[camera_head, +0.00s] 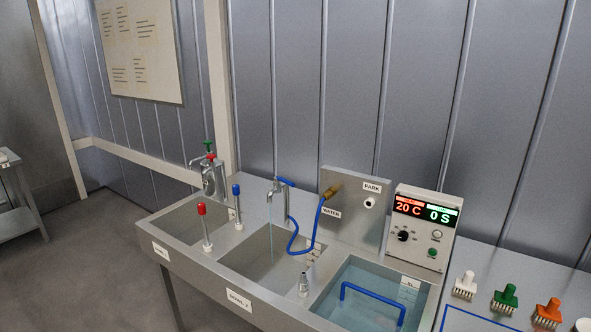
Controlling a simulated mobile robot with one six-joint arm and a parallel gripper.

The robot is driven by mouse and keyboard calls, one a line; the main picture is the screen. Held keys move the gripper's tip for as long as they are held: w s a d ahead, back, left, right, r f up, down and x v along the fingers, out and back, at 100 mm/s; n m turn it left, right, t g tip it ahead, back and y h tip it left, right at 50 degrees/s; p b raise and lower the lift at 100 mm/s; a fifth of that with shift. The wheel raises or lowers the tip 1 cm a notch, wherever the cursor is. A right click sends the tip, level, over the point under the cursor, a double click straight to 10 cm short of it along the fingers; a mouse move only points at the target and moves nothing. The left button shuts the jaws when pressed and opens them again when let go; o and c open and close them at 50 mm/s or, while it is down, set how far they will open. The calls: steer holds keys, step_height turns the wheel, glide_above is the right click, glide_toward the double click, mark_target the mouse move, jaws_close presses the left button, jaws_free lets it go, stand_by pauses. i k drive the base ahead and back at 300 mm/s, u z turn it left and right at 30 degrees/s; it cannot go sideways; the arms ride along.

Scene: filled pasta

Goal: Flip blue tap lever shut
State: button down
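The blue tap lever (286,182) sits on top of the metal tap (276,200) behind the middle sink basin. It appears roughly level, angled toward the back left. A thin pale stream of water (271,242) falls from the tap's spout into the basin. A blue hose (293,243) loops beside the tap, up to a brass-coloured nozzle (331,191) at the panel marked PARK and WATER. My gripper is not in view.
Red-topped (203,225) and blue-topped (237,205) posts stand between the left and middle basins. Another tap (207,175) with red and green handles stands behind the left basin. A water-filled basin (420,312), control box (423,227) and coloured brushes (505,298) are at right.

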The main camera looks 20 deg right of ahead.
mark_target(287, 182)
steer(key=u, duration=0.25)
steer(key=i, duration=1.15)
steer(key=u, duration=0.6)
